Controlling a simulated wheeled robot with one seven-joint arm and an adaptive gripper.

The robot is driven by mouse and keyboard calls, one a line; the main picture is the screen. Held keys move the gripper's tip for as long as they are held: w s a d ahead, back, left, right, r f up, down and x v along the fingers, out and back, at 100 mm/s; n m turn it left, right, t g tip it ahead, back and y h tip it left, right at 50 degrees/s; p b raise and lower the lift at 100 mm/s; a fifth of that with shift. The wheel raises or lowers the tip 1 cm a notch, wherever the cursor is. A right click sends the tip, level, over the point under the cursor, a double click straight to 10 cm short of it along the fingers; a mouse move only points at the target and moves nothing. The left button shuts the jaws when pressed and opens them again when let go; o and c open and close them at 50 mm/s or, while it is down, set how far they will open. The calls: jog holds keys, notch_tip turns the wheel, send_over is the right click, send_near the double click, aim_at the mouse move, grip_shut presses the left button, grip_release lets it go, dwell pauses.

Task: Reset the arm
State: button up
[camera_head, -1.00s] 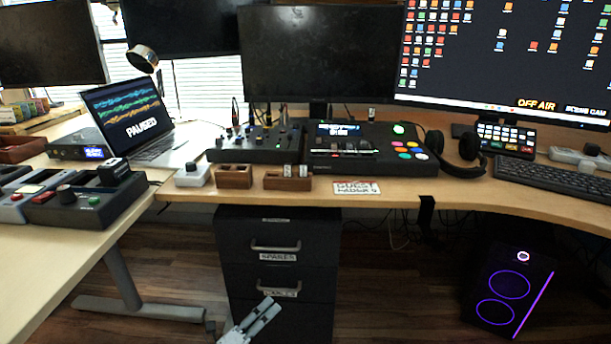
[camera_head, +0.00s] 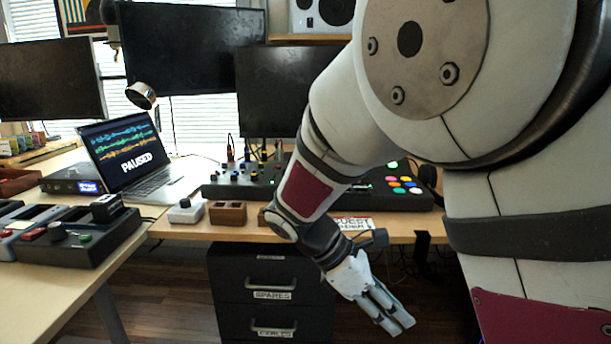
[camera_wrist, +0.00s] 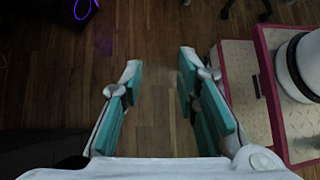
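My gripper (camera_head: 398,325) hangs low in front of the desk, pointing down toward the floor, to the right of the dark drawer unit (camera_head: 268,322). My arm fills the right half of the head view and hides much of the desk there. In the wrist view my gripper (camera_wrist: 158,75) shows two teal-padded fingers spread apart with only wooden floor between them. It is open and holds nothing.
The desk edge (camera_head: 185,233) runs behind my forearm. The wooden floor (camera_wrist: 155,130) below my gripper is clear.

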jog(key=s+d+r+m+y, duration=0.3)
jog(key=s+r+m, duration=0.15)
jog(key=s, duration=0.25)
jog(key=s+d+r+m+y, duration=0.2)
jog(key=s+d+r+m, duration=0.1)
jog(key=s+m, duration=0.3)
jog(key=s+a+m+t+y, duration=0.15)
jog(key=s+m+y, duration=0.4)
jog(key=s, duration=0.85)
notch_tip(320, 180, up, 37)
jog(key=m+t+h+p, duration=0.1)
jog(key=t+p, duration=0.3)
jog(key=p, duration=3.1)
jog(key=shift+d+h, duration=0.2)
jog(key=shift+h, duration=0.15)
jog(key=shift+w+t, duration=0.15)
jog(key=shift+t, duration=0.1)
